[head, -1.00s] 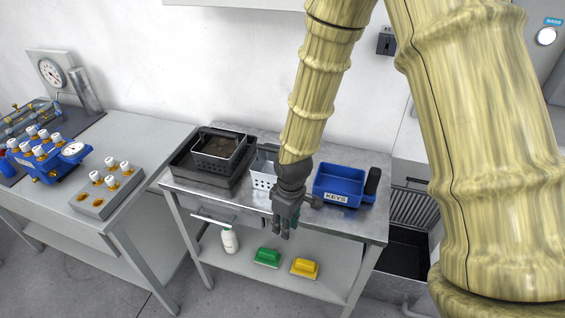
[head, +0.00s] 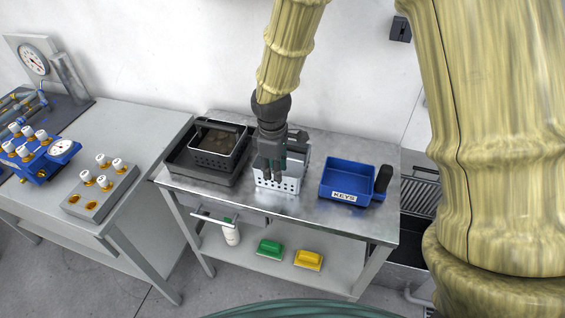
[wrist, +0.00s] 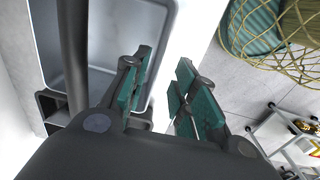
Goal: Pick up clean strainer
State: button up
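The clean strainer (head: 292,184) is a white perforated basket on the metal table, partly hidden behind my gripper (head: 269,176) in the head view. A dark handle shows at its back. In the wrist view, a pale grey basket interior (wrist: 112,50) with a dark bar lies to the left of my fingers. My gripper (wrist: 163,62) also shows there with its green-padded fingers apart and nothing clearly held. The fingers point down at the strainer; I cannot tell whether they touch it. Another strainer (head: 207,159), with brown dirt inside, sits in a black tray (head: 182,168) at left.
A blue KEYS bin (head: 347,180) stands right of the clean strainer, with a black object (head: 384,178) beside it. A white bottle (head: 231,234), green block (head: 269,248) and yellow block (head: 308,260) are on the lower shelf. Bare table (head: 310,209) lies in front.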

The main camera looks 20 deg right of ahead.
aim_at(278, 186)
jog(key=shift+d+f+p, duration=0.25)
jog(key=shift+f+p, duration=0.2)
jog(key=shift+f, duration=0.5)
jog(key=shift+d+f+p, duration=0.2)
jog(key=shift+f+p, duration=0.2)
jog(key=shift+f, duration=1.5)
grip_shut()
